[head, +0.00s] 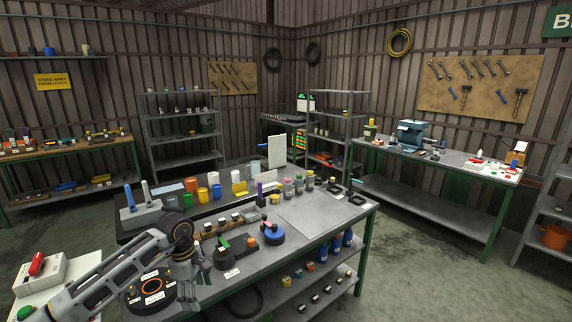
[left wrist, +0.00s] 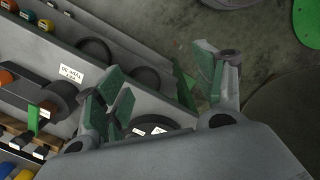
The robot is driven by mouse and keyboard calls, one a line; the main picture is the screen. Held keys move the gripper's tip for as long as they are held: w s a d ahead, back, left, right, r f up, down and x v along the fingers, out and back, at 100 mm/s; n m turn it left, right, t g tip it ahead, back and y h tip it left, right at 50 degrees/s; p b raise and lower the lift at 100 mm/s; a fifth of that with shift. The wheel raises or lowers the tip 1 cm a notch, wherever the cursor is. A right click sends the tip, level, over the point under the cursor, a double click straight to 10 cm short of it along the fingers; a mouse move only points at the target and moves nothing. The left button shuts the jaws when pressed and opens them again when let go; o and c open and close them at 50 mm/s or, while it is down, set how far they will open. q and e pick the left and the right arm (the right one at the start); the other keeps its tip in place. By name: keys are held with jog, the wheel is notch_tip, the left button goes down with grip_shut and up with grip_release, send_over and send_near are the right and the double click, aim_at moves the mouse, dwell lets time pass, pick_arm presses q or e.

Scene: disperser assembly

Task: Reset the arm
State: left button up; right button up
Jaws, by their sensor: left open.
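My left arm comes in from the left in the head view, and my left gripper (head: 190,292) points down near the workbench's front left edge. In the left wrist view its two green-padded fingers (left wrist: 158,88) stand wide apart with nothing between them. A black round fixture (head: 152,284) with an orange ring and white labels sits beside the gripper; the fingers partly hide a dark round part with white labels (left wrist: 150,126) in the wrist view. My right gripper is not in view.
The workbench (head: 310,215) carries a dark base with green and orange parts (head: 236,247), a blue-topped disc (head: 270,235) and several cups and bottles. A white box with a red part (head: 38,270) is at the lower left. Open floor (head: 420,265) lies to the right.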

pick_arm(q)
jog(key=w+d+f+n+t+h, duration=0.2)
jog(key=d+f+n+t+h, duration=0.1)
jog(key=d+f+n+h, duration=1.1)
jog(key=s+a+f+n+t+y, duration=0.1)
jog(key=a+f+n+t+y, duration=0.25)
jog(key=f+n, duration=0.6)
jog(key=s+a+f+n+t+y, duration=0.1)
jog(key=a+f+n+t+y, duration=0.3)
jog(key=f+n, duration=0.55)
jog(key=s+a+f+n+g+y, duration=0.1)
jog(key=s+a+f+n+y, duration=0.25)
jog(key=s+f+n, duration=0.45)
jog(key=s+a+f+n+g+y, duration=0.15)
jog(key=s+a+f+n, duration=0.25)
jog(key=s+f, duration=0.8)
jog(key=s+f+n+g+y, duration=0.1)
jog(key=s+f+n+g, duration=0.1)
jog(key=s, duration=0.8)
jog(key=s+f+n+g, duration=0.2)
jog(key=s+f+n, duration=0.1)
jog(key=s, duration=0.7)
jog(key=s+f+n+g+y, duration=0.1)
jog(key=s+f, duration=0.4)
jog(key=s, duration=0.6)
jog(key=shift+d+n+g+y, duration=0.35)
jog(key=shift+d+n+g, duration=0.05)
jog(key=shift+n+g, duration=0.5)
